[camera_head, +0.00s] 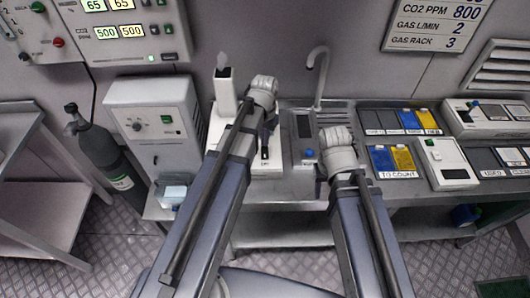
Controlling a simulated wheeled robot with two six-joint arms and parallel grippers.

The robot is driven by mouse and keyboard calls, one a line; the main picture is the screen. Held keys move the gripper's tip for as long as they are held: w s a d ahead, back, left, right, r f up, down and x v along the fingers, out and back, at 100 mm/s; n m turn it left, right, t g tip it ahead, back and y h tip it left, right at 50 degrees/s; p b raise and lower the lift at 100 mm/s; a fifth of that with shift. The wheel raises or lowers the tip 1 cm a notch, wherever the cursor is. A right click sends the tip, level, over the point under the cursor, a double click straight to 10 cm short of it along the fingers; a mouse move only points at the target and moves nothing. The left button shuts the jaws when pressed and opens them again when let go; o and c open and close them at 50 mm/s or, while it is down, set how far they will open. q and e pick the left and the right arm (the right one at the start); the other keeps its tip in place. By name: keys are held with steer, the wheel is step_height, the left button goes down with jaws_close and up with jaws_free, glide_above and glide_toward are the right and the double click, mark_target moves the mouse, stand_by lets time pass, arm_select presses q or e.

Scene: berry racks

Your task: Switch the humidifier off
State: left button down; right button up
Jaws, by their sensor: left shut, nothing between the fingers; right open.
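A white unit with a tall column (225,92) and a low base stands on the grey bench. It looks like the humidifier, but I read no name on it. A dark slot or switch (265,150) shows on its base, with a small label below.
A white cabinet (158,98) with a knob and display stands left, beside a dark gas bottle (104,150). A curved tap (318,75) rises behind the bench. Blue and yellow trays (392,160) and a white box (447,158) lie right. Control panels hang on the wall.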

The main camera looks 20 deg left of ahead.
arm_select(q)
steer(key=shift+f+b, duration=0.95)
stand_by(0.9)
steer(key=shift+r, duration=0.15)
step_height(320, 180, up, 7)
steer(key=p, duration=0.7)
steer(key=s+d+m+y, duration=0.1)
steer(key=s+d, duration=0.9)
steer(key=s, duration=0.4)
steer(key=shift+s+d, duration=0.2)
steer(key=shift+d, duration=0.05)
